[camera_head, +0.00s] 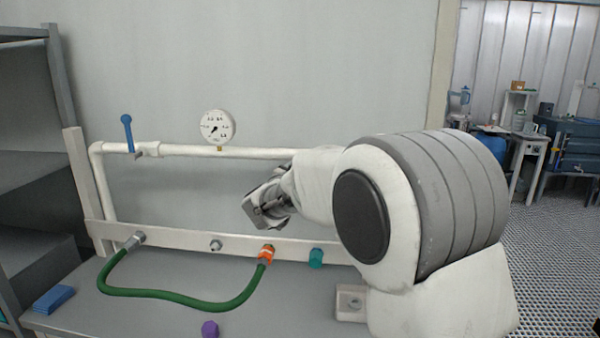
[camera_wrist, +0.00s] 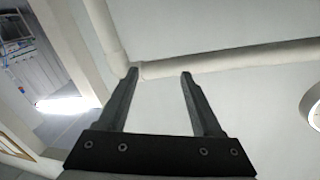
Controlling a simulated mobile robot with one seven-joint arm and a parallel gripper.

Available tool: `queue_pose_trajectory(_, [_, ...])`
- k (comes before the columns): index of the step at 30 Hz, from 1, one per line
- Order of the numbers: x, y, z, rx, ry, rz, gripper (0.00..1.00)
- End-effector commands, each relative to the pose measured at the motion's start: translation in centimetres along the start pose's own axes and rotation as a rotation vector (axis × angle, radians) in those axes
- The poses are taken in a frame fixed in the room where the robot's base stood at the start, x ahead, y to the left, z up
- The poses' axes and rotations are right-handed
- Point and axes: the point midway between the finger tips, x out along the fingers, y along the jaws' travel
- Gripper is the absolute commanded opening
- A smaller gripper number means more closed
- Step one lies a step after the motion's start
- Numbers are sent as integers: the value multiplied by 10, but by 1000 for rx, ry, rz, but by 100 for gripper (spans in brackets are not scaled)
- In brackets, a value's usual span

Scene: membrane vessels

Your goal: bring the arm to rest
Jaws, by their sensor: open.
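My gripper (camera_head: 264,207) is held in the air in front of the white pipe frame, above the rail of fittings, in the head view. In the wrist view my gripper (camera_wrist: 158,73) has its two dark fingers spread apart with nothing between them. Behind the fingers are a pale wall and a white pipe (camera_wrist: 235,60). My arm is bent, and its large white and grey joint fills the right middle of the head view, hiding the right end of the rail and pipe.
A bench (camera_head: 170,318) carries a rail (camera_head: 185,242) with a green hose (camera_head: 165,295), orange fitting (camera_head: 266,253) and teal cap (camera_head: 315,258). A gauge (camera_head: 217,126) and blue-handled valve (camera_head: 127,132) sit on the pipe. A purple piece (camera_head: 209,328) and blue cloth (camera_head: 54,299) lie in front.

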Motion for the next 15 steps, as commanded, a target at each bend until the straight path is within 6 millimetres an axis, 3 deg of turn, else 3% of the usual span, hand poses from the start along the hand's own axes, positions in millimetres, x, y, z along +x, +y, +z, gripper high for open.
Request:
queue_pose_trajectory(1, [-7, -1, -18, 5, -23, -59, 67])
queue_pose_trajectory(6, [-41, -1, -48, -18, -149, -249, 67])
queue_pose_trajectory(11, [-88, 17, -59, -78, -293, -375, 67])
queue_pose_trajectory(15, [-137, 49, -55, -156, -439, -432, 67])
